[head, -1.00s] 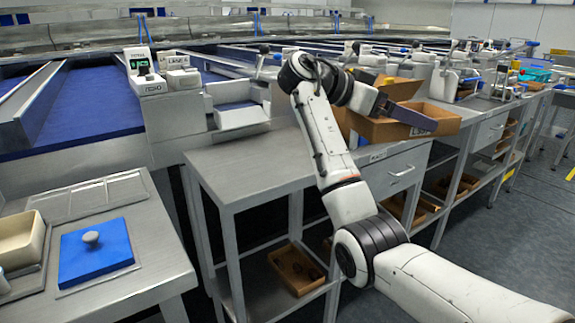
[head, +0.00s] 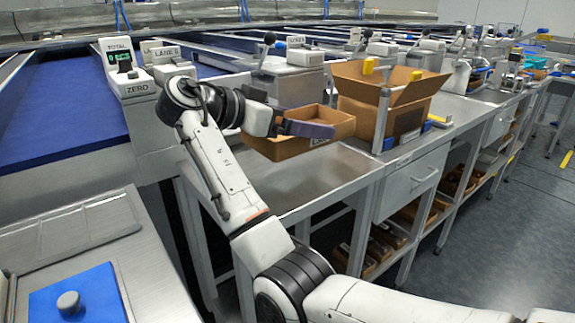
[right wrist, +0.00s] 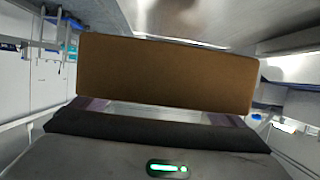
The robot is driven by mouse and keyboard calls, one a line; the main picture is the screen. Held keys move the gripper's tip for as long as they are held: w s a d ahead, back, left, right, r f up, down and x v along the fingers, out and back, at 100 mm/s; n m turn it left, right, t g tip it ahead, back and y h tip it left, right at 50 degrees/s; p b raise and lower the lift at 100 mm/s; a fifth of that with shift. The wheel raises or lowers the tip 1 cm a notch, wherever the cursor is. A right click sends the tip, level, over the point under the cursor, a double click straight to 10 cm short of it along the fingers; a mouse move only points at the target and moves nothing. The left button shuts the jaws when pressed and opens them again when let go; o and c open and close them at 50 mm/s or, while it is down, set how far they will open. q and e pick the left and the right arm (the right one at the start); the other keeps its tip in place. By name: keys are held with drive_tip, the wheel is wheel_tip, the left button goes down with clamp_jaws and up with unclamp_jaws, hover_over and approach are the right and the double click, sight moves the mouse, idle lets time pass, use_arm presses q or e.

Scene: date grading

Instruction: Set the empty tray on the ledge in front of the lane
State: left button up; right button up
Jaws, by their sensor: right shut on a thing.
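The brown cardboard tray (head: 345,128) is held in my right gripper (head: 312,129), whose purple fingers are shut on its near wall. The tray looks level, above the back of the steel bench and left of the open carton. What I see of its inside looks empty. In the right wrist view the tray wall (right wrist: 165,75) fills the middle and hides what lies beyond. The ledge in front of the lane is mostly hidden behind my arm and the tray. A blue lane (head: 60,105) runs back at the left. My left gripper is not in view.
A tall open carton (head: 405,115) stands on the bench (head: 330,172) close right of the tray. A scale display (head: 124,66) and label unit (head: 165,58) stand left, behind my arm. A blue knobbed plate (head: 95,295) lies on the near-left table. The bench front is clear.

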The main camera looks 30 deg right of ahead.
hover_over(298, 178)
drive_tip(key=f, duration=0.5)
drive_tip(key=shift+d+f+b, duration=0.15)
drive_tip(key=shift+d+b, duration=0.05)
drive_tip(key=shift+b, duration=0.1)
wheel_tip(298, 178, down, 4)
drive_tip(key=shift+r+b, duration=0.15)
drive_tip(key=shift+b, duration=0.15)
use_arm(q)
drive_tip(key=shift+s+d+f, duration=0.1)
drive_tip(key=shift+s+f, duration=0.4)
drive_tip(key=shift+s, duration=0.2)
use_arm(e)
drive_tip(key=o, duration=0.7)
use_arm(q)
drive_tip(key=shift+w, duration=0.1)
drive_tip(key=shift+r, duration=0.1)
use_arm(e)
drive_tip(key=shift+a, duration=0.1)
